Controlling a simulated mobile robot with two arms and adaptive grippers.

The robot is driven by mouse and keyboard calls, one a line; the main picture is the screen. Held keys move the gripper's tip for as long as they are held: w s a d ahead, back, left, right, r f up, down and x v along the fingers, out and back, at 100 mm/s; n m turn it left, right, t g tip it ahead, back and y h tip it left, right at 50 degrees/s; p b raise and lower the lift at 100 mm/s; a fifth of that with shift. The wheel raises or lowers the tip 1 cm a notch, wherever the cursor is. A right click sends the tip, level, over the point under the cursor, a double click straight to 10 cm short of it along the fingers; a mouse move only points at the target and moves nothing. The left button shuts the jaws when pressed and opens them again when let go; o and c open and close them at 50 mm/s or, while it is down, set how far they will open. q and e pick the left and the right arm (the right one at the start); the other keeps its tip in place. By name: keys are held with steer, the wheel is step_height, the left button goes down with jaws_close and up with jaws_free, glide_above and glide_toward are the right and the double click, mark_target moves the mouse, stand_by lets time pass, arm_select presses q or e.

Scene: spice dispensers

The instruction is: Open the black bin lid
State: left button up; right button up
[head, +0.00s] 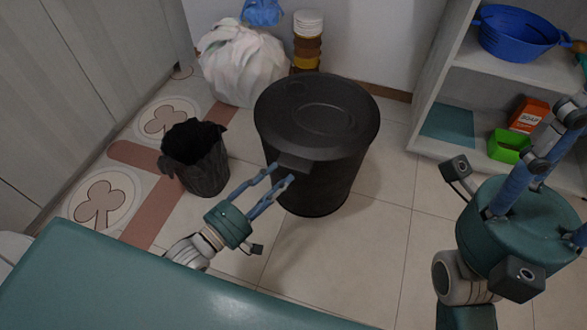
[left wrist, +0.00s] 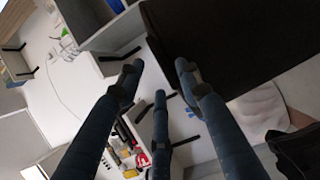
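The black bin (head: 312,190) stands on the tiled floor in the middle of the head view. Its round black lid (head: 318,104) lies flat on top, closed, with a tab (head: 295,163) on its near edge. My left gripper (head: 281,172) is at that near edge, its fingertips just below and left of the tab; contact cannot be told. In the left wrist view its fingers (left wrist: 158,78) are apart with nothing between them, and a large dark surface fills the upper right. My right gripper (head: 562,165) is at the right, fingers spread and empty, partly cut off by the frame.
A small black waste basket (head: 200,175) stands left of the bin. A white bag (head: 243,65) and stacked containers (head: 307,45) are behind it. A shelf (head: 445,75) with a blue basin (head: 517,32) and green box (head: 508,146) is right. A teal surface (head: 130,285) spans the front.

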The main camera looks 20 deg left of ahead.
mark_target(290, 169)
arm_select(q)
steer(key=b+x, duration=0.2)
steer(key=x, duration=0.4)
steer(key=shift+w, duration=0.2)
steer(key=shift+c, duration=0.3)
jaws_close()
